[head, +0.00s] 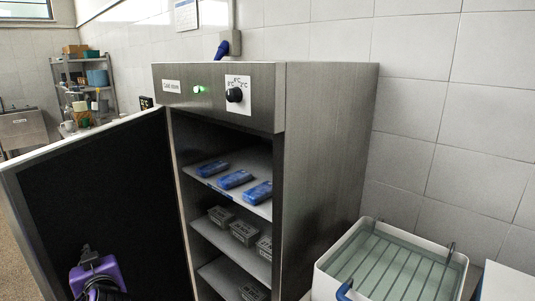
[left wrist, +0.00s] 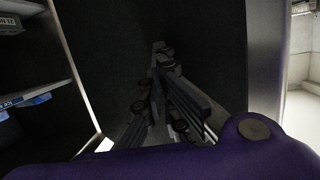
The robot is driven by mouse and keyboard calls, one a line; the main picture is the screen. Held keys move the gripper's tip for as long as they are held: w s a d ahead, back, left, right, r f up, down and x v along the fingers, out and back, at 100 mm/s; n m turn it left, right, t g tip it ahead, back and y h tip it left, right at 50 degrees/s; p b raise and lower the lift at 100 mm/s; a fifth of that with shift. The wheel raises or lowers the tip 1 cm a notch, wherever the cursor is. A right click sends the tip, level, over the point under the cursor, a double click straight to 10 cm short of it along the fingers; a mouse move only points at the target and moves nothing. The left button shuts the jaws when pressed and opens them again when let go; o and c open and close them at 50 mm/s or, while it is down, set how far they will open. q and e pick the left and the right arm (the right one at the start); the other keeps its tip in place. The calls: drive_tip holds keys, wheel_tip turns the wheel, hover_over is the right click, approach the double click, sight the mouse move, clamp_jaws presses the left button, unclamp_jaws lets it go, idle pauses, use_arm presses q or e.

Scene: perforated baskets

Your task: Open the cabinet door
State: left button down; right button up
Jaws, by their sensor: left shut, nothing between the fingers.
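The steel cabinet (head: 325,150) stands against the tiled wall. Its door (head: 105,200) is swung wide open to the left, with its dark inner face showing. My left gripper (head: 88,254) is low in front of this inner face, on the inner side of the door. In the left wrist view, its fingers (left wrist: 163,65) are shut and empty against the dark door panel (left wrist: 105,45). I cannot tell whether they touch the panel. My right gripper is not in view.
Cabinet shelves (head: 231,186) hold blue packs (head: 236,179) and grey boxes (head: 243,232). A white water bath (head: 395,262) stands right of the cabinet. A storage rack (head: 85,85) is at the far left. The door's edge juts out into the room.

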sight(76, 262)
use_arm(q)
drive_tip(key=a, duration=0.5)
drive_tip(key=shift+a, duration=0.1)
drive_tip(key=w+a+b, duration=0.2)
drive_tip(key=w+a, duration=0.3)
drive_tip(key=a, duration=0.5)
drive_tip(key=w+a+b, duration=0.2)
drive_tip(key=w+a, duration=0.3)
drive_tip(key=a, duration=0.6)
drive_tip(key=w+a+b, duration=0.3)
drive_tip(key=w+a, duration=0.2)
drive_tip(key=a, duration=0.6)
drive_tip(key=shift+r, duration=0.2)
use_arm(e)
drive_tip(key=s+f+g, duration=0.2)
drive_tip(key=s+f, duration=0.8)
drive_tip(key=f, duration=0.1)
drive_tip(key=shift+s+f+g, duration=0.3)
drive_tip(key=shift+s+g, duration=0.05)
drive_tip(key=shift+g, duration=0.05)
